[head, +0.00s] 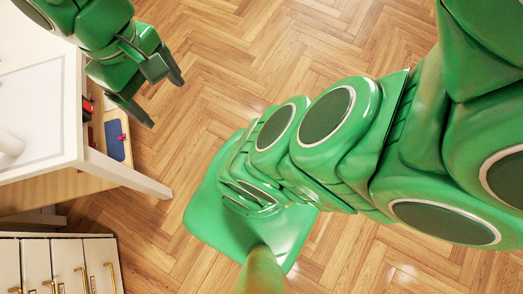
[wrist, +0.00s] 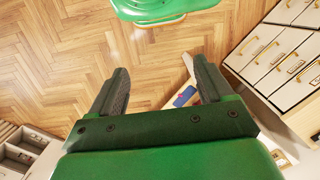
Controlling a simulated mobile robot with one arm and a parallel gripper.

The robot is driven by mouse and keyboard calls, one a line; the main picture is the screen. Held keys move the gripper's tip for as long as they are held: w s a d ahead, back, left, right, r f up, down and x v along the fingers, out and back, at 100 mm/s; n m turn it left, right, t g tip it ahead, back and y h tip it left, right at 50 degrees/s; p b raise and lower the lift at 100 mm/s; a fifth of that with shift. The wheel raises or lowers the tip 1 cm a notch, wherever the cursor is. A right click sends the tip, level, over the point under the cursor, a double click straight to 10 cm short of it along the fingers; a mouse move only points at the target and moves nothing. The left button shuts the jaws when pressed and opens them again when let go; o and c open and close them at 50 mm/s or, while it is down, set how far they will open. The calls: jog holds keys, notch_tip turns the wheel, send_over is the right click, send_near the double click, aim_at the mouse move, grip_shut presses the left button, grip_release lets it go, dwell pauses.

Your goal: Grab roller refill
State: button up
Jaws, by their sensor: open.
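My gripper (head: 164,100) is open and empty, past the table's right edge and above the floor. No roller refill can be made out in the wrist view.
A lower wooden shelf (head: 60,188) shows under the table, with a blue item (head: 114,140) and small red things. A drawer cabinet (head: 95,262) with brass handles stands at lower left; drawers (wrist: 285,60) also show right in the wrist view. The herringbone floor (head: 215,60) is clear.

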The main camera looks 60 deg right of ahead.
jog(key=w+a+r+m+t+y, duration=0.25)
jog(key=w+a+m+y, duration=0.5)
jog(key=w+a, duration=0.95)
jog(key=m+t+y, duration=0.4)
jog(key=m+t, duration=0.2)
jog(key=m, duration=1.1)
send_over(6, 137)
jog(key=s+d, duration=0.1)
jog(key=d, duration=0.2)
jog(key=f, duration=1.9)
jog(key=shift+s+a+f, duration=0.1)
jog(key=shift+s+f, duration=0.15)
jog(key=shift+s, duration=0.05)
jog(key=shift+f, duration=0.4)
jog(key=shift+x, duration=3.85)
jog(key=shift+w, duration=0.2)
